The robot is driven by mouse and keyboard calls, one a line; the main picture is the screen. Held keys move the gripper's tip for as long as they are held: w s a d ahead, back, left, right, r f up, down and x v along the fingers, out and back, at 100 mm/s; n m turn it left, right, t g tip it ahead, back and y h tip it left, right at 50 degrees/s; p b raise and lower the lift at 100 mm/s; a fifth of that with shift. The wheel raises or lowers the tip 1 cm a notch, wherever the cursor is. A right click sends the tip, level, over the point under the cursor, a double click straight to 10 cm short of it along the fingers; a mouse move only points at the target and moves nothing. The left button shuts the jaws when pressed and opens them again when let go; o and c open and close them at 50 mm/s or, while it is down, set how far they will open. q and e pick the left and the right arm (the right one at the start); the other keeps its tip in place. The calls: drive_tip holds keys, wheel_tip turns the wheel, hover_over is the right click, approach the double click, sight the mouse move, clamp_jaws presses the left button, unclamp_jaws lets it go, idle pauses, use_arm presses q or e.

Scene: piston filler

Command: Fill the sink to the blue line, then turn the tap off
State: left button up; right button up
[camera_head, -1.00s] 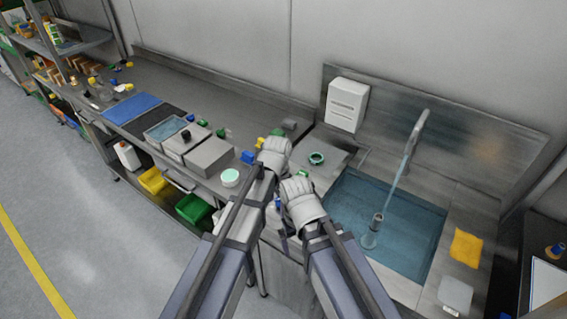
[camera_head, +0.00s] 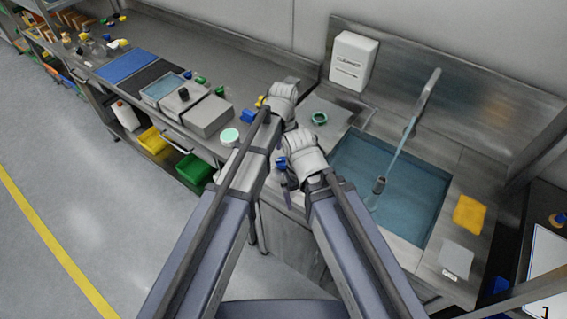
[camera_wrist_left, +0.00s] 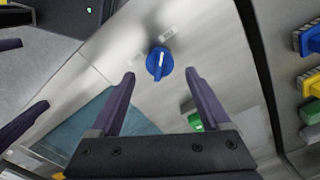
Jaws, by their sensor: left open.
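The tap (camera_head: 426,95) rises behind the sink (camera_head: 405,243), and a stream of water (camera_head: 394,158) runs from it into the blue water (camera_head: 415,190). I cannot make out the blue line. A blue knob (camera_head: 281,162) with a white mark sits on the steel left of the sink. In the left wrist view, this knob (camera_wrist_left: 160,63) lies ahead, between two small labels. My left gripper (camera_wrist_left: 159,80) is open and does not grip the knob. In the head view its hand (camera_head: 284,98) shows but its fingers are hidden. My right gripper (camera_wrist_left: 16,85) shows two parted fingers.
An upright pipe (camera_head: 379,186) stands in the sink. A yellow cloth (camera_head: 469,215) lies on its right rim. A green ring (camera_head: 319,118) and a green object (camera_wrist_left: 195,121) are near the knob. Boxes (camera_head: 208,117) and mats crowd the left counter.

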sight(284, 161)
use_arm(q)
drive_tip(key=shift+f+b, duration=1.45)
drive_tip(key=shift+f, duration=0.55)
drive_tip(key=shift+r, duration=0.1)
drive_tip(key=shift+c, duration=0.4)
clamp_jaws()
